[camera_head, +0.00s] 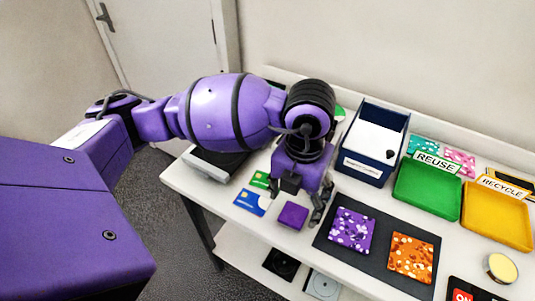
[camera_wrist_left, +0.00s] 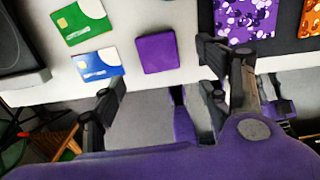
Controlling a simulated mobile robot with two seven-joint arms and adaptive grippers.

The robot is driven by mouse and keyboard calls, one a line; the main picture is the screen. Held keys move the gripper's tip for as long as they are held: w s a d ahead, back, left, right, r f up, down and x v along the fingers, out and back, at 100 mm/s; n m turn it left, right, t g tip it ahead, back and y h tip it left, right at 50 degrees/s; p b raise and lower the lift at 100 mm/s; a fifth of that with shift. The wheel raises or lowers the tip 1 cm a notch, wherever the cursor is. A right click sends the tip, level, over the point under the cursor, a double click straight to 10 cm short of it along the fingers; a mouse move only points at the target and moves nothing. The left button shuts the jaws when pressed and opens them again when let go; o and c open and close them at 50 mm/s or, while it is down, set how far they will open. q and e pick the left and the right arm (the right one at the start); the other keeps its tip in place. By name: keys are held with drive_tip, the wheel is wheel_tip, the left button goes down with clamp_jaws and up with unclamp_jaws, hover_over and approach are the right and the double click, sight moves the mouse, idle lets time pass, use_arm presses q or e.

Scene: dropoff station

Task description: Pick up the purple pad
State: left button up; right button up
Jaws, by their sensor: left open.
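The purple pad (camera_head: 292,215) is a small plain square lying flat on the white table (camera_head: 204,185) near its front edge. It also shows in the left wrist view (camera_wrist_left: 157,53), uncovered, right of the blue card and beyond my fingertips. My left gripper (camera_head: 302,206) is above the table close to the pad. In the left wrist view my left gripper (camera_wrist_left: 158,72) is open, its two dark fingers apart and nothing between them. The pad lies roughly in line with the gap between the fingers. My right gripper is not seen.
A blue card (camera_head: 249,202) and a green card (camera_head: 261,180) lie left of the pad. A dark mat (camera_head: 377,258) with purple and orange patterned squares lies right. A dark blue box (camera_head: 364,165), green tray (camera_head: 427,190) and yellow tray (camera_head: 497,214) stand behind.

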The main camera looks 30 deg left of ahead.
sight(294, 213)
use_arm(q)
drive_tip(key=shift+s+f, duration=0.2)
drive_tip(key=shift+f, duration=0.75)
drive_tip(key=f, duration=0.2)
drive_tip(key=w+f, duration=0.1)
drive_tip(key=f, duration=0.1)
drive_tip(key=shift+w+f, duration=0.1)
drive_tip(key=shift+f, duration=0.3)
drive_tip(key=c, duration=1.2)
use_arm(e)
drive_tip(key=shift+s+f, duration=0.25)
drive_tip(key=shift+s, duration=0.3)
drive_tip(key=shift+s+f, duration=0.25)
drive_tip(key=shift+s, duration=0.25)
use_arm(q)
drive_tip(key=shift+r, duration=0.1)
